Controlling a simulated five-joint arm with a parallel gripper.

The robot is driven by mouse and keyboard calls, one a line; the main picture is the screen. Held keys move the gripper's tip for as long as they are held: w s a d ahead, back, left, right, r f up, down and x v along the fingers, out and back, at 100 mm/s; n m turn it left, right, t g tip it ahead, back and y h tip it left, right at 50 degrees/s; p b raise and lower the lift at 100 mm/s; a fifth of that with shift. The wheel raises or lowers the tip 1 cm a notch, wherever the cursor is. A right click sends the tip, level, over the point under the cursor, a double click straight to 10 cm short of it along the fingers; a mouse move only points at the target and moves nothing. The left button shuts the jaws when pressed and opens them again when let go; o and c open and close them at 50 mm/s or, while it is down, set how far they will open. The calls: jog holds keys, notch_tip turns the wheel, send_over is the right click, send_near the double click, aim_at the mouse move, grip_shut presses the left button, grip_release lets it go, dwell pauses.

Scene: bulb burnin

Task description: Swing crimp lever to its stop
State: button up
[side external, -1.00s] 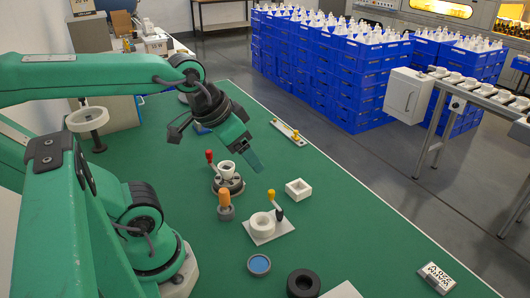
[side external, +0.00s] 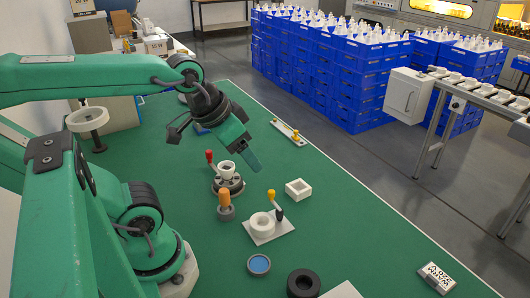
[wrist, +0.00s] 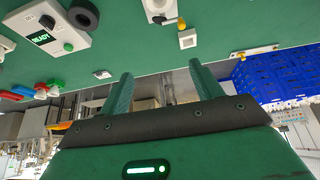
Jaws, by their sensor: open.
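A lever with a red knob (side external: 209,156) stands upright at a round dark fixture (side external: 229,188) holding a white cup (side external: 227,168). A second lever, yellow-tipped (side external: 271,195), leans at a white ring (side external: 262,222) on a pale square plate (side external: 283,227). I cannot tell from the pictures which is the crimp lever. My gripper (side external: 250,160) hangs above the mat, just behind and right of the dark fixture, apart from both levers. In the wrist view my gripper's two fingers (wrist: 162,88) are spread with nothing between them; the yellow-tipped lever (wrist: 181,22) shows beyond them.
A white square block (side external: 299,188) is right of my gripper. A blue-topped dish (side external: 259,265) and black ring (side external: 303,284) lie in front. A strip with a yellow knob (side external: 288,132) lies behind. The right mat is mostly clear.

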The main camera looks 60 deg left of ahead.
jog(key=c, duration=0.4)
jog(key=shift+w+a, duration=0.4)
jog(key=shift+a, duration=0.05)
jog(key=w+a+f+n+g+y, duration=0.1)
jog(key=w+a+f+n+g, duration=0.15)
jog(key=a, duration=0.55)
jog(key=w+a+f+n+g, duration=0.1)
jog(key=w+a, duration=0.3)
jog(key=a, duration=0.4)
jog(key=s+a+f+n, duration=0.1)
jog(key=a+f, duration=0.1)
jog(key=a, duration=0.3)
jog(key=s+a+f+n+g, duration=0.1)
jog(key=a+f, duration=0.2)
jog(key=a, duration=0.3)
jog(key=s+a+f+n+g+h, duration=0.1)
jog(key=s+a+f, duration=0.1)
jog(key=a, duration=0.3)
jog(key=shift+a+f, duration=0.3)
jog(key=shift+f, duration=0.4)
jog(key=shift+s+a+f, duration=0.15)
jog(key=shift+a, duration=0.05)
